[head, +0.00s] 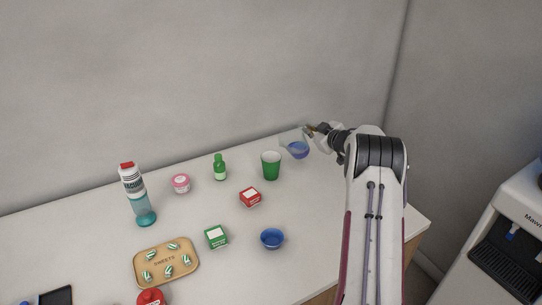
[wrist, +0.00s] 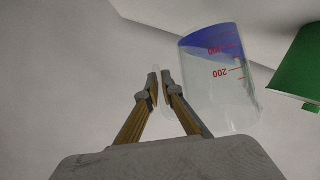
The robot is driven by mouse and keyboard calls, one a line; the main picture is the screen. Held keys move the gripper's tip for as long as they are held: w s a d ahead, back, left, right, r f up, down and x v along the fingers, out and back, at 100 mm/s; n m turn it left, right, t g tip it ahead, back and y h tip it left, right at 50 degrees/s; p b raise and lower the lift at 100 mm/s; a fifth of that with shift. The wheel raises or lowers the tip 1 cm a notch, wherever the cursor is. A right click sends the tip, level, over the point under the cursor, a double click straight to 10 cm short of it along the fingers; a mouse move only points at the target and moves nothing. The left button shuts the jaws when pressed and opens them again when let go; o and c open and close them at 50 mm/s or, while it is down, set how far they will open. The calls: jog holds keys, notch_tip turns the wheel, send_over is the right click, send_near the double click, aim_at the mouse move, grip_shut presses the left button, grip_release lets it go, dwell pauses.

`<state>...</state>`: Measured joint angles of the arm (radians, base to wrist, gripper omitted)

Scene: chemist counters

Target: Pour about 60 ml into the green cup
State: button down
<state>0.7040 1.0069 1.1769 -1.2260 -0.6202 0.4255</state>
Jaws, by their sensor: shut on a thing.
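A clear beaker with red marks and blue liquid (head: 299,151) is beside my gripper (head: 309,130) near the back right of the counter. In the wrist view the beaker (wrist: 226,95) stands right of the closed fingers (wrist: 161,88), its numbers upside down. The fingers are shut on a thin clear part, apparently the beaker's handle. The beaker looks tilted, with the blue at one end. The green cup (head: 271,167) stands upright just left of the beaker; part of it shows at the right edge of the wrist view (wrist: 302,65). Its inside is hard to make out.
A red box (head: 250,197), a green bottle (head: 220,168) and a pink jar (head: 181,183) stand left of the cup. A blue bowl (head: 271,238), a green box (head: 216,237) and a sweets tray (head: 190,272) are nearer.

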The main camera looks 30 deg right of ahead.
jog(key=shift+d+f, duration=0.4)
jog(key=shift+f, duration=0.2)
jog(key=shift+w+d+f+m+g+y, duration=0.15)
jog(key=shift+d+f+m+y, duration=0.2)
jog(key=shift+d+f+m, duration=0.25)
jog(key=shift+w+d+f+m+g+y, duration=0.15)
jog(key=shift+d+f+m+y, duration=0.2)
jog(key=shift+d+f+m, duration=0.2)
jog(key=shift+d+f+m+y, duration=0.45)
jog(key=shift+f+m, duration=0.2)
jog(key=shift+f, duration=0.2)
jog(key=shift+d+f+m, duration=0.3)
jog(key=shift+f, duration=0.15)
